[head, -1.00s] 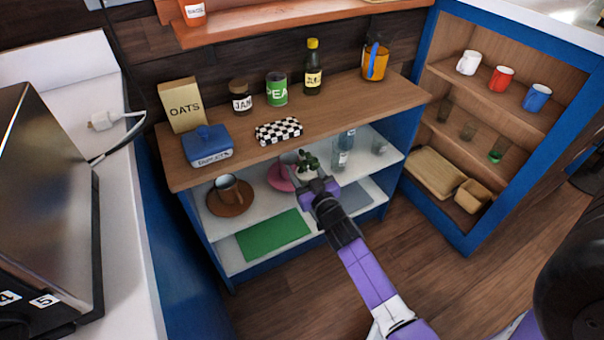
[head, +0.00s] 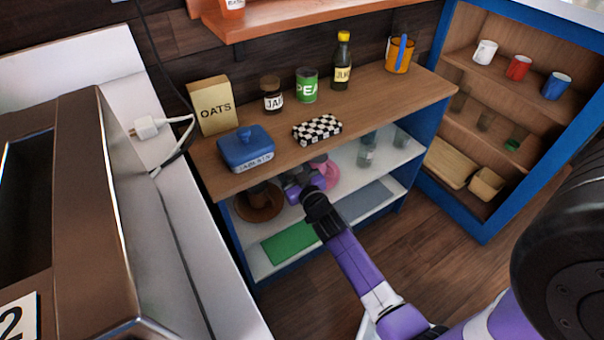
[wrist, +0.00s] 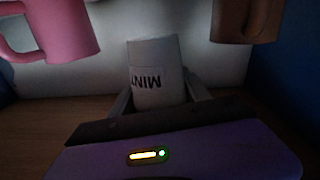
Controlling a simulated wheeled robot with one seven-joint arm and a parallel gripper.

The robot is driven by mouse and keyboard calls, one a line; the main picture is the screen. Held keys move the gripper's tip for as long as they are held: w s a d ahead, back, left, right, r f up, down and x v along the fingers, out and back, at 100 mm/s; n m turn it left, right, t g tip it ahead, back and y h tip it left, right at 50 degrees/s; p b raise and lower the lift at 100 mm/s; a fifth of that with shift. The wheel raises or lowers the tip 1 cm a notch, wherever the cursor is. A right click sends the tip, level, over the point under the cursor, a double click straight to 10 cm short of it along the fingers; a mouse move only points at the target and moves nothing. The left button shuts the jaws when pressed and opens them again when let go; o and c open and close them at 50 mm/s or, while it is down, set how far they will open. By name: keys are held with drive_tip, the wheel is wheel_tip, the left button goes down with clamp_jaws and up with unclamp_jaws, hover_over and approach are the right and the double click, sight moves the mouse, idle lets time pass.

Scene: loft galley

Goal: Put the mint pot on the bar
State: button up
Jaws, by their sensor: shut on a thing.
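The mint pot (wrist: 150,58) is a pale pot with a dark MINT label that reads upside down in the wrist view. My gripper (wrist: 158,92) is shut on it, one finger on each side. The pot is hidden in the head view. I cannot tell which surface is the bar.
The top carries oats (head: 212,107), a blue dish (head: 246,150), a checkered box (head: 317,130), a jam jar, a can and a bottle.

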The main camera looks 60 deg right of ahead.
wheel_tip(320, 180, down, 8)
drive_tip(key=b, duration=0.3)
drive_tip(key=shift+f+b, duration=0.15)
drive_tip(key=shift+b, duration=0.15)
drive_tip(key=shift+f, duration=0.15)
drive_tip(key=o, duration=1.7)
drive_tip(key=shift+c, duration=0.2)
